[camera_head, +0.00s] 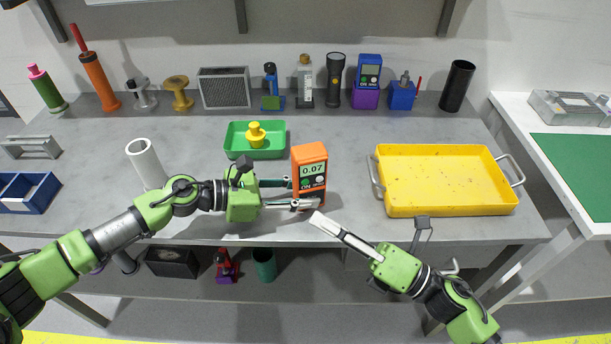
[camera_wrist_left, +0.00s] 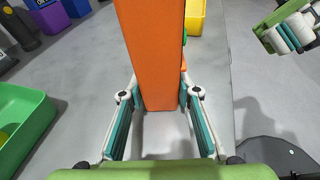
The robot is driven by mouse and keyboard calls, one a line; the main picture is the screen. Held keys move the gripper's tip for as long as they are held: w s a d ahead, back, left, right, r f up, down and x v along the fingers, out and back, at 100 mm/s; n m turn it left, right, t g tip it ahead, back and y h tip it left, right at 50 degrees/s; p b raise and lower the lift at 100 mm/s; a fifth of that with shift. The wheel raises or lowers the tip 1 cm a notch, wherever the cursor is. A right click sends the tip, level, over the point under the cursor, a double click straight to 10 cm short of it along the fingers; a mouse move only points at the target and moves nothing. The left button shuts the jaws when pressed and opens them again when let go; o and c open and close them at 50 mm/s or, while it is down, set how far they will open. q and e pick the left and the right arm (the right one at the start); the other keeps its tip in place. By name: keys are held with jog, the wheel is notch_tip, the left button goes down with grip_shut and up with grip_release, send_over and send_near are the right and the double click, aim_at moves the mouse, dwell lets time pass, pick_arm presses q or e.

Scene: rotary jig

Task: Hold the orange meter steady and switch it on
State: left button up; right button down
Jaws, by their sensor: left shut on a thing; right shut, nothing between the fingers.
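The orange meter (camera_head: 310,151) stands upright near the front edge of the grey table. Its display (camera_head: 312,170) reads 0.07, with a green button (camera_head: 306,182) below at the left. My left gripper (camera_head: 305,194) comes from the left and is shut on the meter's lower part. The left wrist view shows its orange side (camera_wrist_left: 152,50) between the two fingers of my left gripper (camera_wrist_left: 158,93). My right gripper (camera_head: 316,218) is shut and empty, its tip just in front of and below the meter. It also shows at the top right of the left wrist view (camera_wrist_left: 290,32).
A green tray (camera_head: 234,153) with a yellow piece (camera_head: 256,134) lies behind left of the meter. A yellow tray (camera_head: 445,180) lies to the right. A white cylinder (camera_head: 146,163) stands at left. Several tools, including a blue meter (camera_head: 369,70), line the back.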

pick_arm(q)
jog(key=o, duration=0.9)
